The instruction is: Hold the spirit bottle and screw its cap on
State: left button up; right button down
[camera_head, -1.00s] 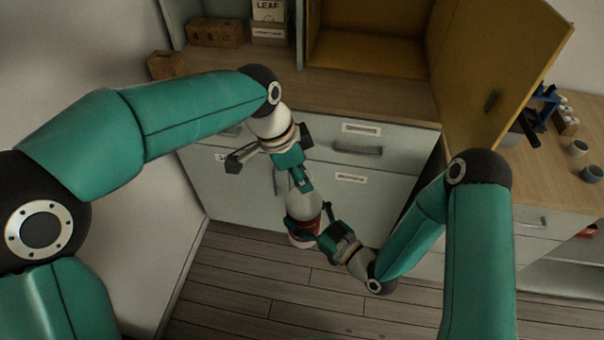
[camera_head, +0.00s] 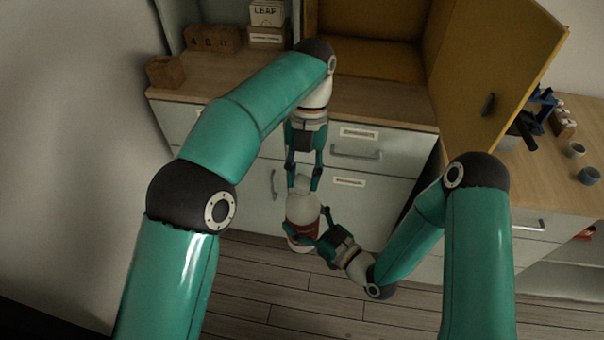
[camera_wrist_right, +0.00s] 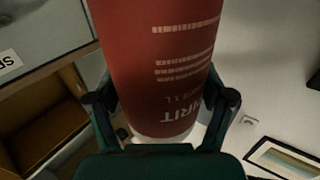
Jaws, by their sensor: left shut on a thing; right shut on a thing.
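The spirit bottle (camera_head: 302,209), white with a red label, is held in front of the drawer cabinet, above the floor. My right gripper (camera_head: 316,229) is shut around its body from the lower right. In the right wrist view the red label (camera_wrist_right: 160,60) fills the upper middle, with a right-gripper finger (camera_wrist_right: 107,100) on either side. My left gripper (camera_head: 303,180) points down at the bottle's top, its fingers shut on the small pale cap (camera_head: 302,183). The cap is partly hidden between the fingers, and I cannot tell how it sits on the neck.
The wooden worktop (camera_head: 200,70) carries wooden blocks (camera_head: 166,71) and a box marked LEAF (camera_head: 267,14). A yellow cabinet door (camera_head: 495,75) stands open at right. Cups (camera_head: 576,150) stand on the right counter. The wooden floor (camera_head: 250,300) below is clear.

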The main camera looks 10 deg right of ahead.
pick_arm(q)
jog(key=shift+w, duration=0.1)
jog(key=o, duration=0.7)
jog(key=shift+r, duration=2.3)
jog(key=shift+c, duration=0.3)
